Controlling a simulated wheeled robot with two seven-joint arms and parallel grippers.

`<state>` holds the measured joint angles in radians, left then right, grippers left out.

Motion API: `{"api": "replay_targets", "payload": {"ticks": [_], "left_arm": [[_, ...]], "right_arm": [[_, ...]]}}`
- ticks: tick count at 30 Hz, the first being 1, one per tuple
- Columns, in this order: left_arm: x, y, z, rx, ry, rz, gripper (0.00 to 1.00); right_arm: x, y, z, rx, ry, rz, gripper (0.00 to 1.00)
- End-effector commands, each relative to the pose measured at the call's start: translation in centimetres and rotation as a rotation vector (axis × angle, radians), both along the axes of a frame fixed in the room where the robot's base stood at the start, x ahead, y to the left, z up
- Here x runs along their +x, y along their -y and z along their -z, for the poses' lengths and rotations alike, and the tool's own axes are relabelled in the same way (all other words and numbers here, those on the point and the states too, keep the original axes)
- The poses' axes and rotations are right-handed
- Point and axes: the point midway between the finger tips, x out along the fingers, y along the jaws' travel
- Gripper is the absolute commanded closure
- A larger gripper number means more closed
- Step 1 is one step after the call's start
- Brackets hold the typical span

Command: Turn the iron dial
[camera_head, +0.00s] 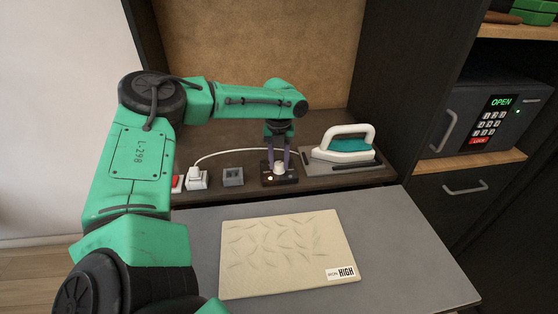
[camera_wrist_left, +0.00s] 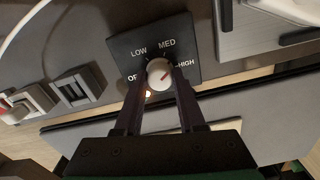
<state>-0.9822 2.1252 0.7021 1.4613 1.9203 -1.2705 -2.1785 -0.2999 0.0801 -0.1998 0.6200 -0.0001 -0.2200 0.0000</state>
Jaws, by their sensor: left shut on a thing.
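The iron dial (camera_wrist_left: 159,72) is a round white knob on a black plate (camera_wrist_left: 125,45) marked OFF, LOW, MED and HIGH. A small red mark shows on the knob, seemingly on the side toward HIGH. My left gripper (camera_wrist_left: 159,80) is shut on the knob, one dark finger on each side. In the head view the dial (camera_head: 279,168) stands on the back shelf under my left gripper (camera_head: 279,164). A small light glows beside the knob. The white and teal iron (camera_head: 346,146) rests on its grey stand to the right. My right gripper is not in view.
A grey switch block (camera_head: 232,177), a white plug (camera_head: 196,179) and a red switch (camera_head: 176,183) sit left of the dial. A beige cloth (camera_head: 288,250) labelled IRON: HIGH lies on the grey board. A safe (camera_head: 490,117) reading OPEN is at right.

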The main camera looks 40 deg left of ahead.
Motion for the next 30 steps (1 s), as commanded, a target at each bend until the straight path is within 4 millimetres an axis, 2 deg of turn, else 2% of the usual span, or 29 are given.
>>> {"api": "replay_targets", "payload": {"ticks": [15,22,30], "left_arm": [[0.23,-0.07,-0.31,0.004,0.008,0.442,1.00],[0.25,-0.07,-0.33,0.004,0.009,0.555,1.00],[0.25,-0.07,-0.33,0.005,0.009,0.606,1.00]], "right_arm": [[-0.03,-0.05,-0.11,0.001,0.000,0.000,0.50],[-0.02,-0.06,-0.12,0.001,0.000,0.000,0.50],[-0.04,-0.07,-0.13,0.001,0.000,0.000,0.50]]}}
